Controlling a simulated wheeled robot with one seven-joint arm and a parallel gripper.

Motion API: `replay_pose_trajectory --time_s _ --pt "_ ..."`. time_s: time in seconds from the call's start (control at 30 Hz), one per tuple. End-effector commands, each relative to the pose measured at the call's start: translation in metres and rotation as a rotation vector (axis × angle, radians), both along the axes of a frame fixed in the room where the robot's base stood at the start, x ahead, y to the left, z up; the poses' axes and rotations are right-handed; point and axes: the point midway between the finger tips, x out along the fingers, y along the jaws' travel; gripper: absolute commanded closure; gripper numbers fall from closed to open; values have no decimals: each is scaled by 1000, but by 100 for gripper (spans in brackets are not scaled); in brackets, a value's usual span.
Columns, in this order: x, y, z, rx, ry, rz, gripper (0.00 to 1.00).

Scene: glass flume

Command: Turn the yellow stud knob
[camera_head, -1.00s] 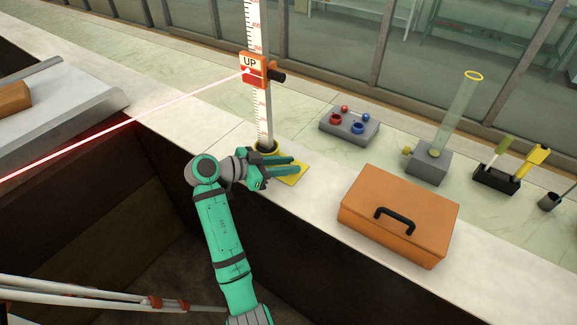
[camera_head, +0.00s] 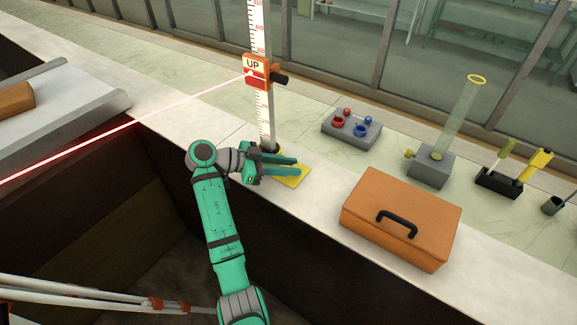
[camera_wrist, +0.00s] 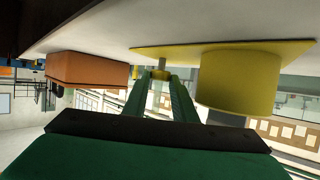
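The yellow plate also shows in the wrist view (camera_wrist: 150,52).
A wide yellow cylinder (camera_wrist: 240,82) stands close beside my fingers in the wrist view. The measuring staff (camera_head: 265,118) rises behind my gripper, with an orange "UP" block (camera_head: 258,80). An orange case (camera_head: 400,210) stands to the right. A grey box (camera_head: 350,130) stands farther back.

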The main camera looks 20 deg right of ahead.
Motion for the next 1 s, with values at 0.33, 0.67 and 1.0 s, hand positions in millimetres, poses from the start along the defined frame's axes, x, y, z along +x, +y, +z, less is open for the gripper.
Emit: replay_pose_trajectory --time_s 0.33,0.67,1.0 --pt "0 0 0 0 0 1 57" --pt "0 -1 0 -2 -2 25 57" --pt "-7 -1 -1 -1 -2 229 57"
